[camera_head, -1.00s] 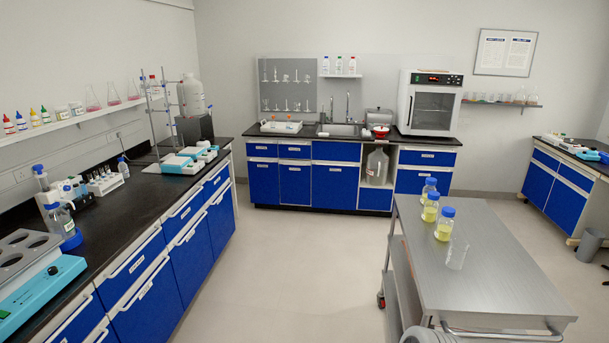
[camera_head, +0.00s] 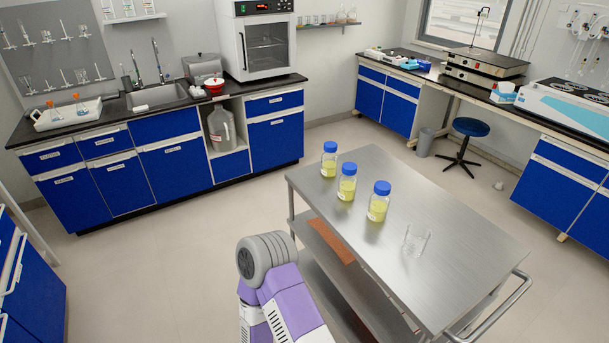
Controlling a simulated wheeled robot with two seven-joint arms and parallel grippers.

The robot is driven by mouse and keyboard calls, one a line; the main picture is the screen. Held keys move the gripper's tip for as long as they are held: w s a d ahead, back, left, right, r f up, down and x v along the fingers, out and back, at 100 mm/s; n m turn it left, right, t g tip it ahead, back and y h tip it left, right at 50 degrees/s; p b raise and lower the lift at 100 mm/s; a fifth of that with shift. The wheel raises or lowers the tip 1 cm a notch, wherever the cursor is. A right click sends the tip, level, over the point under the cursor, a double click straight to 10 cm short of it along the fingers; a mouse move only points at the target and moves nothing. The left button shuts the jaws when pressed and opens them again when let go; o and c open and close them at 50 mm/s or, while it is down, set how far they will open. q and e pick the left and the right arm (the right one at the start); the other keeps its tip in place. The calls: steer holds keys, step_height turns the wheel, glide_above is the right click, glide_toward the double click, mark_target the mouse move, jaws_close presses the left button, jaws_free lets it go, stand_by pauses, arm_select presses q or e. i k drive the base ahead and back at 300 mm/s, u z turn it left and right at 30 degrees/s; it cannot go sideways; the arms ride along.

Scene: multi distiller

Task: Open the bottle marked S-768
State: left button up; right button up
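Three clear bottles with blue caps and yellow liquid stand upright in a row on the steel cart (camera_head: 450,255). They are the far bottle (camera_head: 329,160), the middle bottle (camera_head: 347,182) and the near bottle (camera_head: 379,202). All three caps are on. No marking is readable at this size, so I cannot tell which is S-768. An empty clear glass beaker (camera_head: 416,240) stands on the cart nearer to me. Part of my own arm shows at the bottom centre, left of the cart. Neither gripper's fingers are in view.
The cart has a lower shelf with a brown item (camera_head: 331,241) and a push handle (camera_head: 490,308) at its near right. Counters with blue cabinets line the back and right. A blue stool (camera_head: 470,128) stands behind the cart. The floor left of the cart is clear.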

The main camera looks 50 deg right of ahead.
mark_target(329, 162)
steer(key=i, duration=1.7)
steer(key=z, duration=3.15)
